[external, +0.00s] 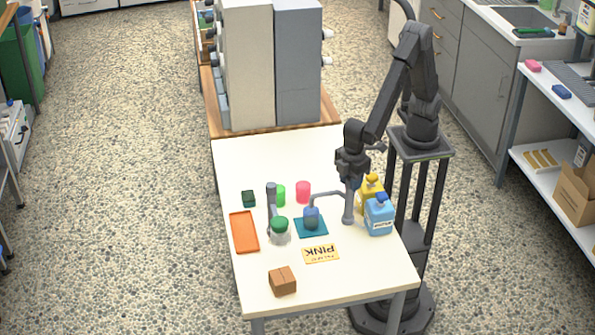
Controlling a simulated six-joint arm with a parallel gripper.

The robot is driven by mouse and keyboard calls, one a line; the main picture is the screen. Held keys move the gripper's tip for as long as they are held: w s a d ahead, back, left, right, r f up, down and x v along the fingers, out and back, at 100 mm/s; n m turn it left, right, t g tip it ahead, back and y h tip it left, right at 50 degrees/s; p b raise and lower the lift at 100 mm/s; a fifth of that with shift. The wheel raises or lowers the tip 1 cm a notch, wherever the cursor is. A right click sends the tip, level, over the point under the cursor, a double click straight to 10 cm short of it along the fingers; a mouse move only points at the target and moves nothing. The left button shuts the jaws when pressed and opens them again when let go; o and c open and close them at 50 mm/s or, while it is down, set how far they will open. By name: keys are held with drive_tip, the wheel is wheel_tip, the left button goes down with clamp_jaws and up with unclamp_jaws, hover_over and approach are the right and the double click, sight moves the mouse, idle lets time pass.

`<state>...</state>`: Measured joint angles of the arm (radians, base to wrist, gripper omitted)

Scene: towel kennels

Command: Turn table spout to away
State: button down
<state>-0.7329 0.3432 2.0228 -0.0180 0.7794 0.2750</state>
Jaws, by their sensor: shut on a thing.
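The table spout is a grey post (348,208) with a thin bent arm that reaches left, its end over a blue cup (311,219). The cup stands on a teal mat (325,233). My gripper (351,184) points down at the top of the post and is shut on the spout, where the arm leaves the post. My dark wrist hides that joint, so the exact grip is hard to see.
A yellow bottle (365,199) and a blue bottle (379,216) stand close right of the post. Left are a second grey post (271,202), a green-topped container (279,226), a pink cup (303,191) and an orange tray (236,232). A brown box (282,281) sits at the front.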

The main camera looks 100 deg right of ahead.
drive_tip(key=shift+n, duration=0.3)
drive_tip(key=n, duration=0.3)
drive_tip(key=shift+n, duration=0.3)
drive_tip(key=n, duration=1.3)
drive_tip(key=shift+n, duration=0.3)
idle(0.3)
drive_tip(key=c, duration=0.8)
unclamp_jaws()
wheel_tip(320, 180, up, 14)
drive_tip(key=shift+s+f, duration=0.1)
